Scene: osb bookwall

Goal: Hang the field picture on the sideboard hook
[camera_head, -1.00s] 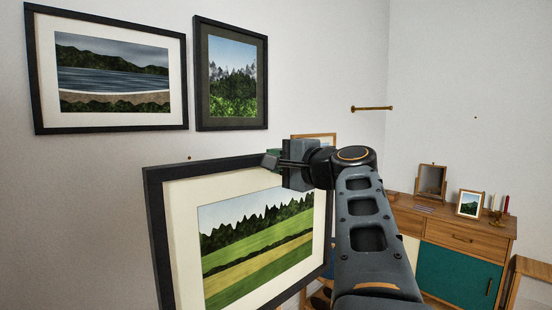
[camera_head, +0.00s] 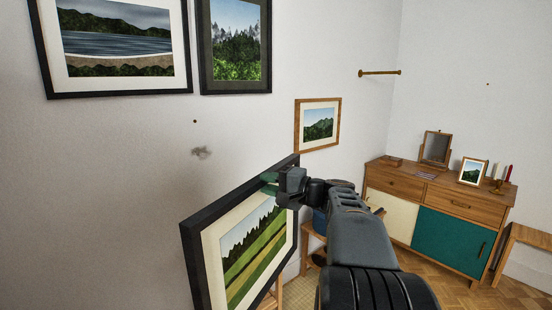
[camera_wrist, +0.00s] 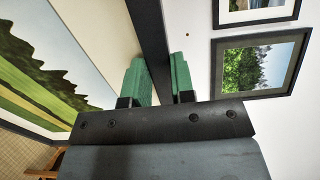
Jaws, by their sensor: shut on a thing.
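The field picture (camera_head: 255,248), black-framed with a wide cream mat, hangs from my gripper (camera_head: 272,181) in the head view, turned obliquely. My gripper is shut on the top bar of its frame. In the wrist view the green finger pads (camera_wrist: 160,75) sit on both sides of the black bar, and part of the field picture (camera_wrist: 40,75) shows at left. A small hook-like dot (camera_head: 487,84) is on the right wall above the wooden sideboard (camera_head: 450,206), far from the picture. The sideboard has cream and teal doors.
A mirror (camera_head: 436,147), a small framed photo (camera_head: 472,171) and candles stand on the sideboard. A lake picture (camera_head: 115,45) and forest picture (camera_head: 236,45) hang at left, a small mountain picture (camera_head: 318,124) beyond. Another dot (camera_head: 195,121) and a grey scuff mark the left wall. A stool stands at right.

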